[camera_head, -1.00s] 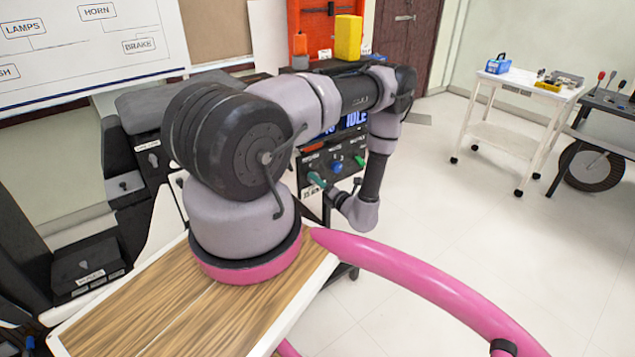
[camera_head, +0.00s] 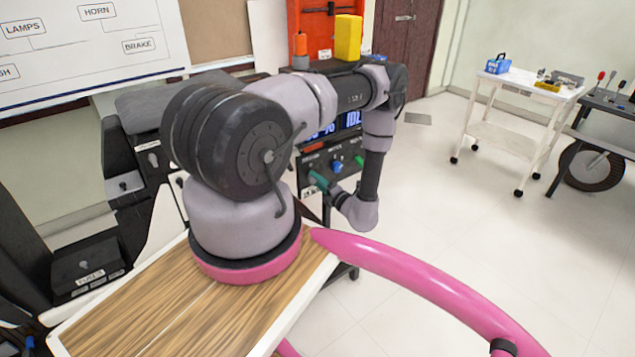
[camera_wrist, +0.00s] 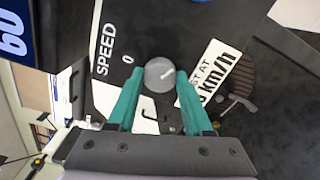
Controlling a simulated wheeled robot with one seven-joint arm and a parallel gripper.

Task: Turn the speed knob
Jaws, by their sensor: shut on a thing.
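The speed knob (camera_wrist: 159,74) is a round grey knob with a light pointer line, on a dark panel beside the word SPEED and a 0 mark in the wrist view. My gripper (camera_wrist: 156,82) has two green fingers, one on each side of the knob, shut on it. In the head view my gripper (camera_head: 319,181) is at the lower left of the dark control panel (camera_head: 345,161). The knob is hidden there.
A blue knob (camera_head: 337,166) is on the same panel, right of my gripper. A lit display (camera_head: 352,119) is above it, partly behind my arm. A white label reading km/h (camera_wrist: 218,68) is beside the speed knob. A white cart (camera_head: 522,84) stands far right.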

